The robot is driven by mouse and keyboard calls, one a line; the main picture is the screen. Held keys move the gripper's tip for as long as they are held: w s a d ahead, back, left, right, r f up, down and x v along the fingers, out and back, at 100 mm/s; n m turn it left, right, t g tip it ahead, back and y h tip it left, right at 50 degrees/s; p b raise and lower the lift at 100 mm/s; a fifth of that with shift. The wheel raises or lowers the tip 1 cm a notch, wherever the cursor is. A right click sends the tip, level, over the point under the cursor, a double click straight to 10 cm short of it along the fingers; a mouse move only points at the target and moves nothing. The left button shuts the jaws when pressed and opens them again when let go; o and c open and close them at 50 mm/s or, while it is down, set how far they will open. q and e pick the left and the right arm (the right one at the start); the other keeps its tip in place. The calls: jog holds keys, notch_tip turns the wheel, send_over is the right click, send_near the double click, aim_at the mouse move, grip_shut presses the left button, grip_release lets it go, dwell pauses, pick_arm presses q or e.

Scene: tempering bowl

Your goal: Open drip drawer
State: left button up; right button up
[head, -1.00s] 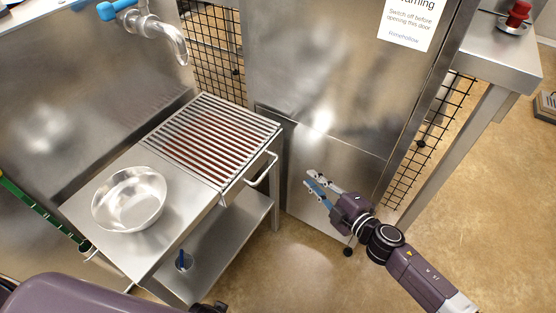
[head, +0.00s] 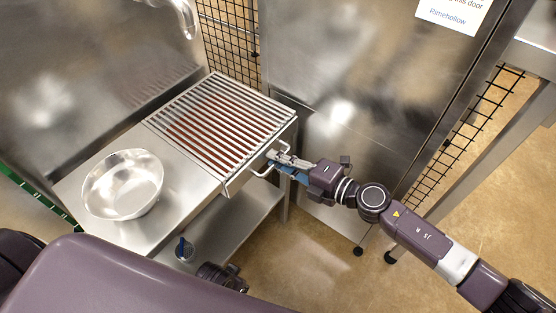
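The drip drawer (head: 236,184) sits under a slatted metal grate with reddish-brown showing between the bars. Its front faces right and looks closed. A bent-bar handle (head: 262,174) stands out from it. My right gripper (head: 275,162) is at this handle, its grey and blue fingers reaching it from the right. The fingers hide part of the bar, so I cannot tell whether they are closed around it. A dark part of my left gripper (head: 222,278) shows at the bottom, mostly hidden by my purple arm; its fingers are not clear.
A shiny metal bowl (head: 122,184) stands on the steel counter left of the grate. A lower shelf (head: 232,222) holds a small container with a blue item (head: 182,248). A steel cabinet (head: 345,100) stands close behind my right gripper.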

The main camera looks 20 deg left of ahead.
grip_shut()
dwell(0.4)
